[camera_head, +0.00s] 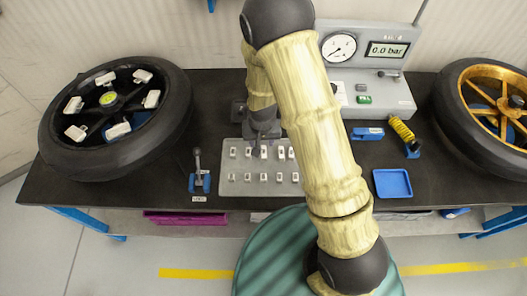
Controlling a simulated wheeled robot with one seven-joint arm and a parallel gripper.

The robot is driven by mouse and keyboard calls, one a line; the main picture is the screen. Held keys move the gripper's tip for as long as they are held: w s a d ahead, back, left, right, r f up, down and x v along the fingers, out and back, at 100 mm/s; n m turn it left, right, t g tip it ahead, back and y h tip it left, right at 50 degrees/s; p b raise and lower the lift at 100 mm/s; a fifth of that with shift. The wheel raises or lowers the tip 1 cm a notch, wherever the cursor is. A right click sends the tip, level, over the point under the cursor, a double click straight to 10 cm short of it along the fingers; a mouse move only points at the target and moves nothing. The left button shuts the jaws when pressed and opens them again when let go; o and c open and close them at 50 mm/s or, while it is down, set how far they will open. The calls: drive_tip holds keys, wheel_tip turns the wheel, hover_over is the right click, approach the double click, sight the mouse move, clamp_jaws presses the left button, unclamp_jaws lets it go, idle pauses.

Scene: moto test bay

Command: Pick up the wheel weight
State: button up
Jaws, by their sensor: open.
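Several small pale wheel weights (233,153) stand in two rows on a grey tray (225,186) at the middle of the dark bench. I cannot tell which one the task means. My gripper (258,147) points down over the back row of the tray, close to the weights there. It is small and dark in this view; the gap between its fingers is hard to make out, and I see no weight held in it. My arm crosses the scene and hides the right part of the tray.
A wheel with a black tyre (165,122) lies at the left, and one with a gold rim (480,74) at the right. A lever on a blue base (199,182) stands left of the tray. A gauge unit (370,95) stands behind; an empty blue dish (392,183) lies right.

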sight(264, 152)
drive_tip(key=shift+w+f, duration=0.15)
drive_tip(key=shift+f, duration=0.55)
drive_tip(key=shift+w+f, duration=0.15)
drive_tip(key=shift+f, duration=0.55)
drive_tip(key=shift+s+d+p, duration=0.1)
drive_tip(key=shift+s+p, duration=0.1)
drive_tip(key=shift+p, duration=0.1)
drive_tip(key=shift+w+d+f+p, duration=0.15)
drive_tip(key=shift+f+p, duration=0.25)
drive_tip(key=shift+f, duration=0.25)
drive_tip(key=shift+w+d+f+p, duration=0.1)
drive_tip(key=shift+w+f+p, duration=0.15)
drive_tip(key=shift+f, duration=0.7)
drive_tip(key=shift+w+f+p, duration=0.15)
drive_tip(key=shift+f+p, duration=0.15)
drive_tip(key=shift+f, duration=0.65)
clamp_jaws()
